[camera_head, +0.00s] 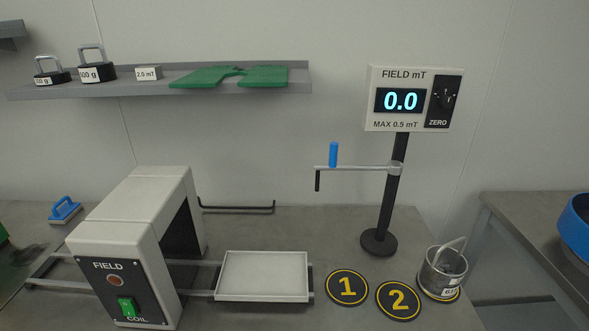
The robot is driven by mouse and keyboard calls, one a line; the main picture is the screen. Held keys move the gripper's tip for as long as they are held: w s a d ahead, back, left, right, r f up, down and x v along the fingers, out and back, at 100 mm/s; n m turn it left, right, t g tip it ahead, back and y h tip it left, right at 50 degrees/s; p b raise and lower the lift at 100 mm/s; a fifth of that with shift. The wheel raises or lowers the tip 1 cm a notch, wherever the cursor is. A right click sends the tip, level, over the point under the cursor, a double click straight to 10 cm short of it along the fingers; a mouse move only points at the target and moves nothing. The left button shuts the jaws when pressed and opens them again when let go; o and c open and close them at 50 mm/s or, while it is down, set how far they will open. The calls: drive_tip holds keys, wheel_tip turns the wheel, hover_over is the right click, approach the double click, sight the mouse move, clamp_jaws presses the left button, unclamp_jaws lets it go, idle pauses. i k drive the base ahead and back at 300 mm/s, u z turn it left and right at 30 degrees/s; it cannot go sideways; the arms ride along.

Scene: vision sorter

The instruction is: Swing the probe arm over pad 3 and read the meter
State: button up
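The probe arm (357,168) is a thin silver bar on a black post (392,190). It points left, with a blue upright handle (334,154) and a dark probe tip (317,181) hanging at its left end. The meter (415,76) on top of the post reads 0.0 under "FIELD mT", with "MAX 0.5 mT" below. Pads 1 (347,287) and 2 (398,300) are black discs with yellow rings, lying bare. A metal pot (441,266) with a raised handle stands on a third disc (451,297); its number is hidden. My gripper is not in view.
A grey coil box (120,225) with a green switch (127,306) stands left, beside a white tray (264,275) on rails. A shelf (120,90) holds weights and green pieces. The bench ends right of the pot; another table (520,215) holds a blue bowl (575,230).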

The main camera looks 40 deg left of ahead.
sight(393, 167)
drive_tip(key=u, duration=1.25)
